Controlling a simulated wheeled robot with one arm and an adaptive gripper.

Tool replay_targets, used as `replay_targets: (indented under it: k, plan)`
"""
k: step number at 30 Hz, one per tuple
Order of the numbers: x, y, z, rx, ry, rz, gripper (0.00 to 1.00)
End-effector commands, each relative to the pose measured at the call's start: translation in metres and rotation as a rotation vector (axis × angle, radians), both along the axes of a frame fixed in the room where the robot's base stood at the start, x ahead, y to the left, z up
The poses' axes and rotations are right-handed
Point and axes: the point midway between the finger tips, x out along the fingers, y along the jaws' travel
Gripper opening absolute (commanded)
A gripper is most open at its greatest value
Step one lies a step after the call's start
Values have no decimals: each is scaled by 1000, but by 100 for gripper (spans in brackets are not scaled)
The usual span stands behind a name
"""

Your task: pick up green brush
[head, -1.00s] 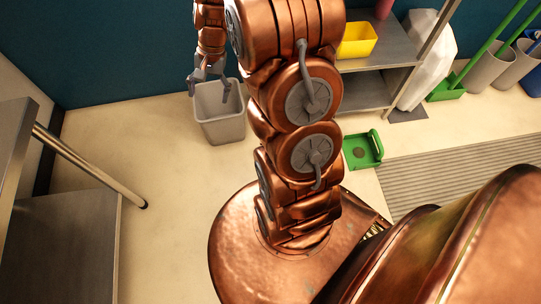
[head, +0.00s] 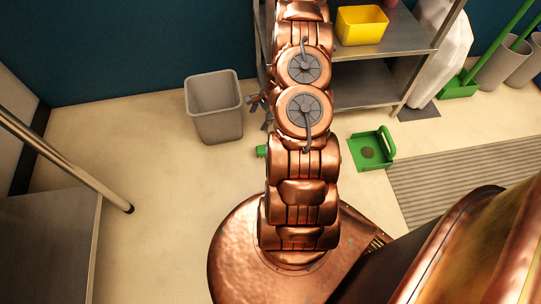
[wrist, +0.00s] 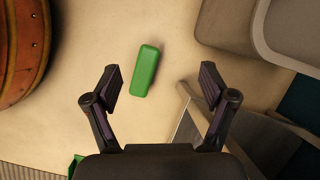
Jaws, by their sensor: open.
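The green brush (wrist: 138,70) lies on the pale floor in the wrist view, seen as a plain green block, slightly tilted. In the head view only a small green end (head: 262,151) shows beside my arm; the rest is hidden behind it. My gripper (wrist: 160,76) is open and empty, its two fingers spread wide. In the wrist picture the brush lies between and slightly beyond the fingertips, nearer the left finger, with no contact visible. In the head view my gripper is mostly hidden behind the arm.
A grey bin (head: 214,108) stands left of the brush, and also shows in the wrist view (wrist: 285,25). A green dustpan (head: 372,150) lies right of my arm. A metal shelf (head: 378,92) with a yellow tub (head: 361,25) stands behind.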

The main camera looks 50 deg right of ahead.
Motion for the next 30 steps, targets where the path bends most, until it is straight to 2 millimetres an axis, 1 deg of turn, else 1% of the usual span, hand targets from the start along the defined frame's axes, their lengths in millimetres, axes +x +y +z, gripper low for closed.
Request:
replay_targets:
  k: [1, 3, 6, 9, 10, 12, 17, 24, 30]
  plan:
    - [-9, -8, -35, 7, 13, -47, 83]
    - [-18, -19, -66, 12, 27, -112, 83]
    - [-32, -31, -106, 21, 47, -195, 83]
    - [-44, -41, -138, 24, 62, -262, 83]
    - [-47, -43, -145, 25, 66, -278, 83]
    - [-53, -47, -158, 24, 73, -309, 83]
    - [-60, -50, -175, 27, 83, -344, 83]
    - [-56, -44, -196, 28, 84, -346, 83]
    - [-52, -42, -204, 27, 83, -346, 83]
